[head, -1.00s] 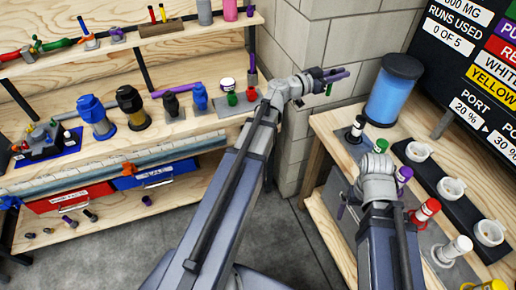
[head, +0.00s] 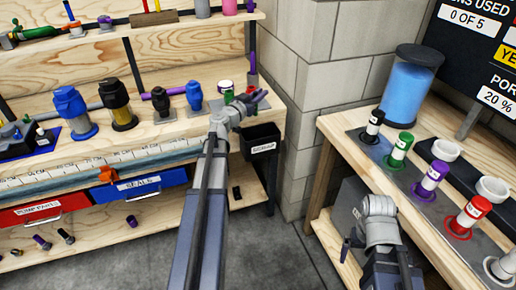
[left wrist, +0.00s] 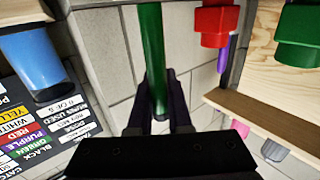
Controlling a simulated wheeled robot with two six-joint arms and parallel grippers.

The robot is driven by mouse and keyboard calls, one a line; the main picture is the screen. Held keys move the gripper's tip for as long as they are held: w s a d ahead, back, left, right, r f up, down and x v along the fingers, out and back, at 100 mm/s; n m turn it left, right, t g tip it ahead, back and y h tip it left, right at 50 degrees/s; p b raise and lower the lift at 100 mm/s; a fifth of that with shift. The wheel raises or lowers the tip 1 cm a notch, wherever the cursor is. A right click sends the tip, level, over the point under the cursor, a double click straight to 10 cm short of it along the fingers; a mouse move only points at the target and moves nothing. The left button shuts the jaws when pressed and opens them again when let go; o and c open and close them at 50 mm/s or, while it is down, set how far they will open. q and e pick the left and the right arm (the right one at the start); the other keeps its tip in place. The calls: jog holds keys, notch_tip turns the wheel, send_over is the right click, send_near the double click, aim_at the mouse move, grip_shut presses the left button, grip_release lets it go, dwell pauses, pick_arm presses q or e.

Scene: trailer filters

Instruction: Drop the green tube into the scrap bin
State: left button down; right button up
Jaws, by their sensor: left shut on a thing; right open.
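The green tube (left wrist: 152,55) stands between the fingers of my left gripper (left wrist: 160,100) in the left wrist view, and the jaws are shut on it. In the head view, my left gripper (head: 256,100) is at the right end of the workbench, above and close to the black scrap bin (head: 262,146). The tube is hard to make out there, behind the gripper. The bin hangs below the bench top at its right end, with a white label on its front; its inside looks dark. My right gripper (head: 350,243) is open and empty, low beside the right-hand table.
A block wall (head: 310,75) stands right of the bin. The right table holds a blue cylinder (head: 408,90) and several coloured tubes in stands.

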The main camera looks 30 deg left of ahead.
pick_arm(q)
jog(key=shift+f, duration=0.1)
notch_tip(320, 180, down, 6)
jog(key=b, duration=0.6)
jog(key=c, duration=0.8)
grip_release()
jog(key=shift+o, duration=0.2)
jog(key=shift+s, duration=0.1)
jog(key=s, duration=0.7)
jog(key=shift+s+a, duration=0.25)
